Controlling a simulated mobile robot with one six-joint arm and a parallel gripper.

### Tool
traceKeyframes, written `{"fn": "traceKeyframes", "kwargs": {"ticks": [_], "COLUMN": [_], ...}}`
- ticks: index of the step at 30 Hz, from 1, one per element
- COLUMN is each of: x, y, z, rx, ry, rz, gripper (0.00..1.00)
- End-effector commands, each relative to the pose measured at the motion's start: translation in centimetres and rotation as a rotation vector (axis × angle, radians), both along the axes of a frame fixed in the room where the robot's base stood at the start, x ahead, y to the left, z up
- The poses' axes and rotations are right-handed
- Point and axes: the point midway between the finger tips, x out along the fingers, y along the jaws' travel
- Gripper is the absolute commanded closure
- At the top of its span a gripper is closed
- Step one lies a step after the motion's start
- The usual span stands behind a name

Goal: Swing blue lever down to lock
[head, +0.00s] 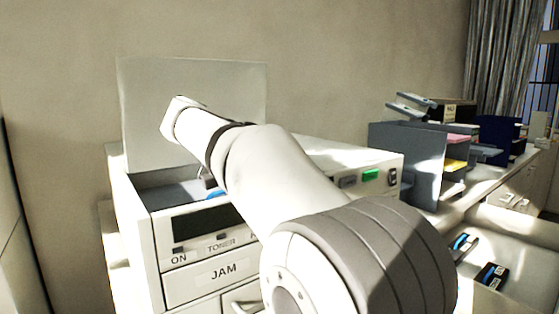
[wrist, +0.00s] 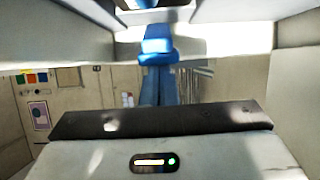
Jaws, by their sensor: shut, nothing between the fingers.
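The white copier (head: 223,271) stands with its lid raised, and its front reads ON, TONER and JAM. A small blue part (head: 215,194), likely the blue lever, shows in the open bay in the head view. In the wrist view the blue lever (wrist: 157,47) is at the upper middle, with a darker blue stretch below it. My gripper (head: 207,182) is mostly hidden behind my arm and reaches down into the bay. It is shut and empty, close to the lever. I cannot tell whether they touch.
The raised lid (head: 192,82) stands behind the bay. Pale walls border the lever closely in the wrist view. A green button (head: 370,174) is on the copier's right side. Grey file holders (head: 405,155) stand at right, and an open drawer (head: 510,240) holds small boxes.

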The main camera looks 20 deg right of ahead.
Motion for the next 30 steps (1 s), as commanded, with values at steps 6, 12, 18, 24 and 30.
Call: {"fn": "traceKeyframes", "kwargs": {"ticks": [6,12,18,24,30], "x": [0.0,0.1,0.2,0.3,0.3], "y": [0.0,-0.5,-1.3,-1.6,-1.7], "z": [0.0,-0.2,-0.4,-0.4,-0.3], "rx": [0.000,0.000,0.000,0.000,0.000], "ry": [0.000,0.000,-0.001,-0.001,-0.001], "rz": [0.000,-0.002,-0.002,-0.002,-0.002], "gripper": [1.00,1.00,1.00,1.00,1.00]}}
